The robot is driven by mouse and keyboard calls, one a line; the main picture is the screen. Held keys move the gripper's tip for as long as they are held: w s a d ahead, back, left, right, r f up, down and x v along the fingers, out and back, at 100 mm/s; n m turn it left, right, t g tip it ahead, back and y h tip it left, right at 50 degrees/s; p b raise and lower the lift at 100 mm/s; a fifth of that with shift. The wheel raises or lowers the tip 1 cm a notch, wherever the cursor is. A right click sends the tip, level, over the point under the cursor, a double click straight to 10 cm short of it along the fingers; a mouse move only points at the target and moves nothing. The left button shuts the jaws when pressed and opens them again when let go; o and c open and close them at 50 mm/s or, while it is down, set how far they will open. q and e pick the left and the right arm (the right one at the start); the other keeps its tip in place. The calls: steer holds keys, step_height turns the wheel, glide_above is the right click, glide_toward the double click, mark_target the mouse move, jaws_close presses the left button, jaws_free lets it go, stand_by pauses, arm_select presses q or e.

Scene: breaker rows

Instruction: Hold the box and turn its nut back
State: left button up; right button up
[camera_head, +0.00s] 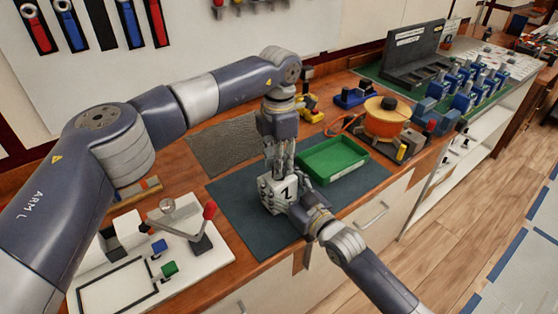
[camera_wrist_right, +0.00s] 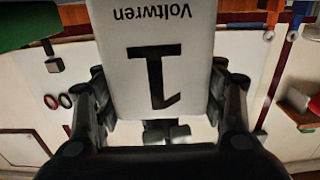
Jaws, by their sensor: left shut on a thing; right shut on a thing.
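The white box (camera_head: 275,196), marked with a black 1, is over the dark mat, and I cannot tell whether it touches it. In the right wrist view the box (camera_wrist_right: 155,70) shows its face upside down, with "Voltwren" and the 1. My right gripper (camera_head: 304,204) comes from the lower right and is shut on the box, with a finger on either side. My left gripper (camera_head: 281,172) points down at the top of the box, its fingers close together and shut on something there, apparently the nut. The nut itself is hidden by the fingers.
A green tray (camera_head: 334,161) lies right behind the box on the dark mat (camera_head: 245,222). A white fixture with a red-knobbed lever (camera_head: 203,240) is at left. An orange reel (camera_head: 386,119) and blue breakers stand farther right.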

arm_select(q)
steer(key=n, duration=0.5)
steer(key=shift+n, duration=0.3)
steer(key=n, duration=0.5)
steer(key=shift+w, duration=0.1)
steer(key=shift+n, duration=0.4)
steer(key=o, duration=1.1)
steer(key=shift+r, duration=0.1)
step_height(320, 180, up, 12)
steer(key=shift+f, duration=0.1)
